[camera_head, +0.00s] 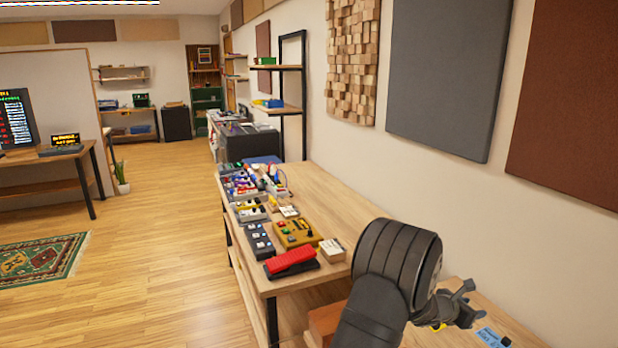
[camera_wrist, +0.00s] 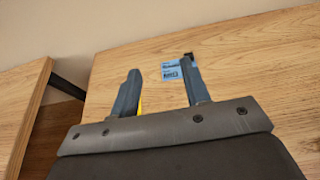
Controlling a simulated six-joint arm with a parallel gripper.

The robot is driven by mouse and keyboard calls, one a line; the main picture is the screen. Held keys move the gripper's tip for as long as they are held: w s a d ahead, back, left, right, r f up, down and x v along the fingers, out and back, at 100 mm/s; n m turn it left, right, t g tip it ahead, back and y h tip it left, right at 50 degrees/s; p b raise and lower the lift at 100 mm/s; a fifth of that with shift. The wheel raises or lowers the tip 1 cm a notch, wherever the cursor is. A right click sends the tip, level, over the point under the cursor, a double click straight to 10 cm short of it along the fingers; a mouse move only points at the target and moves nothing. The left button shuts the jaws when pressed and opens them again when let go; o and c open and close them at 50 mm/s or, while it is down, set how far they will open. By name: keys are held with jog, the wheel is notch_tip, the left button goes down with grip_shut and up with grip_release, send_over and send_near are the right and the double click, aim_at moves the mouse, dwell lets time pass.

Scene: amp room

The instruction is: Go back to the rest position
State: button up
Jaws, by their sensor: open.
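My gripper (camera_head: 463,301) is at the lower right in the head view, above a wooden tabletop. In the wrist view my gripper (camera_wrist: 157,85) has its two fingers spread apart with nothing held between them. A blue card with dark print (camera_wrist: 172,70) lies on the tabletop (camera_wrist: 255,60) beyond the fingertips. The blue card also shows in the head view (camera_head: 492,337), right of the gripper. A small yellow thing is partly hidden beside the left finger in the wrist view; I cannot tell what it is.
A wooden bench (camera_head: 335,208) along the wall holds a red pedal (camera_head: 290,261), a yellow-brown box (camera_head: 297,233), a dark box (camera_head: 259,240) and several other small devices. A gap separates two wooden surfaces at the wrist view's left. Open floor (camera_head: 160,250) lies left of the bench.

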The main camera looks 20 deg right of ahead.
jog(key=w+a+r, duration=0.1)
jog(key=w+a, duration=0.2)
jog(key=a, duration=0.6)
jog(key=w+a+r, duration=0.2)
jog(key=w+a, duration=0.2)
jog(key=a, duration=0.5)
jog(key=s+d+f, duration=0.1)
jog(key=s+d, duration=0.3)
jog(key=d, duration=0.6)
jog(key=s+d+f, duration=0.2)
jog(key=s+d, duration=0.2)
jog(key=d, duration=0.5)
jog(key=shift+s+d+f, duration=0.15)
jog(key=shift+d+f, duration=0.1)
jog(key=shift+d, duration=0.1)
